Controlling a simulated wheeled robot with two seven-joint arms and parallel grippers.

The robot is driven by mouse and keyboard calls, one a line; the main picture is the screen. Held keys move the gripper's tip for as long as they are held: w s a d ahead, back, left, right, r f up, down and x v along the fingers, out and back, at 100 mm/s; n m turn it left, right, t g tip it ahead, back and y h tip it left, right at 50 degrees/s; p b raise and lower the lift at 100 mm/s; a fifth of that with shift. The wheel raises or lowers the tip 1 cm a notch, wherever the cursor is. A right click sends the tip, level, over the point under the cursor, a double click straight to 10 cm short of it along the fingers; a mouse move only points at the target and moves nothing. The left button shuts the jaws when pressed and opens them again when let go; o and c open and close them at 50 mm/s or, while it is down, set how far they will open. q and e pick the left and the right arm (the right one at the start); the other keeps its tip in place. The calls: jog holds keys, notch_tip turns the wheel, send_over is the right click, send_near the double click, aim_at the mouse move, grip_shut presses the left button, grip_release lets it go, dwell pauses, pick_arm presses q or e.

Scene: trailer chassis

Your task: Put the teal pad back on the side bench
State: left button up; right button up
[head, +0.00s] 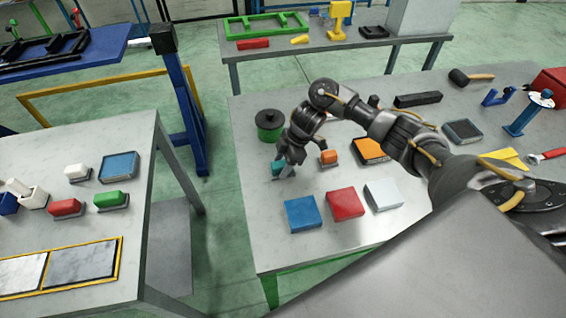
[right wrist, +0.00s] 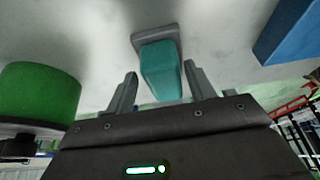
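The teal pad (head: 277,168), a small block on a grey base, stands on the main table near its left edge. It also shows in the right wrist view (right wrist: 161,72), ahead of and between the two fingers. My right gripper (head: 284,171) is down at the pad and partly hides it in the head view. In the right wrist view my right gripper (right wrist: 160,88) is open, with gaps between its fingers and the pad. The side bench (head: 135,155) at the left carries white (head: 77,171), red (head: 66,207) and green (head: 110,199) pads. My left gripper is out of view.
A green pot (head: 269,130) with a dark lid is close behind my right gripper. An orange pad (head: 328,157) stands to its right. Blue (head: 302,214), red (head: 345,204) and white (head: 383,196) blocks lie in front. A gap separates the table from the side bench.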

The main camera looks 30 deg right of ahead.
jog(key=shift+r, duration=0.25)
jog(key=v, duration=1.2)
jog(key=shift+f, duration=0.1)
